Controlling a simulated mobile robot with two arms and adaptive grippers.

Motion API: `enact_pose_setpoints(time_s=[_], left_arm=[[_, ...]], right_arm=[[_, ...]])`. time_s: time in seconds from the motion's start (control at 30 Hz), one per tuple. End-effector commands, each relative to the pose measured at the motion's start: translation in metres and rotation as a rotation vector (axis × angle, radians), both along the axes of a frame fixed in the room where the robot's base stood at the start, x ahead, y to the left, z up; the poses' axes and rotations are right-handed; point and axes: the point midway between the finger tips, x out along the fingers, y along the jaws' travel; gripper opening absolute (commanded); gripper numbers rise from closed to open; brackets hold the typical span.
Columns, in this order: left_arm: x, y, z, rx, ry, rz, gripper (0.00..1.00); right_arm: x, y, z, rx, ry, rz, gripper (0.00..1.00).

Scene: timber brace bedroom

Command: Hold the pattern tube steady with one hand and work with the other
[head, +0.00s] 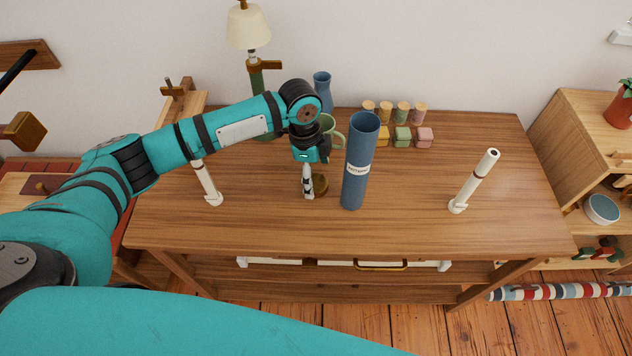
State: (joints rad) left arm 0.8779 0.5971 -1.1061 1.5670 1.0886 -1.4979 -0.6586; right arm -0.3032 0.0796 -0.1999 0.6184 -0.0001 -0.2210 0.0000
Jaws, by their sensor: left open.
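The pattern tube (356,187) is a tall blue cylinder with an open top and a white label. It stands upright near the middle of the wooden table. My left gripper (308,194) points down just left of the tube, apart from it, and is open. My right gripper does not show.
The wooden table (420,228) holds white posts at left (207,184) and right (474,180). Behind the tube are a green mug (328,126), a blue vase (323,88), several small colored blocks (403,137) and a lamp (248,28). The front right tabletop is clear.

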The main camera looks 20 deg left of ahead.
Motion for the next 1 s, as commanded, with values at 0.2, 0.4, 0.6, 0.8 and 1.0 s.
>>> enact_pose_setpoints(time_s=[0.2, 0.4, 0.6, 0.8, 1.0], left_arm=[[0.002, -0.002, -0.027, 0.000, 0.000, -0.001, 0.83], [0.002, -0.003, -0.030, 0.000, -0.001, -0.002, 0.83], [0.002, -0.003, -0.030, 0.000, -0.001, -0.002, 0.82], [0.002, -0.003, -0.030, 0.000, -0.001, -0.002, 0.56], [0.002, -0.003, -0.030, 0.000, -0.001, -0.002, 0.38]], right_arm=[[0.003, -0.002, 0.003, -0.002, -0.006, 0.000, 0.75], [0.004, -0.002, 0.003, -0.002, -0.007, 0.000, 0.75], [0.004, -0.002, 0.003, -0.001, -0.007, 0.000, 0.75], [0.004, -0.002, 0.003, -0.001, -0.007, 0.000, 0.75], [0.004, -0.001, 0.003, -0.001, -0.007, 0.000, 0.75]])
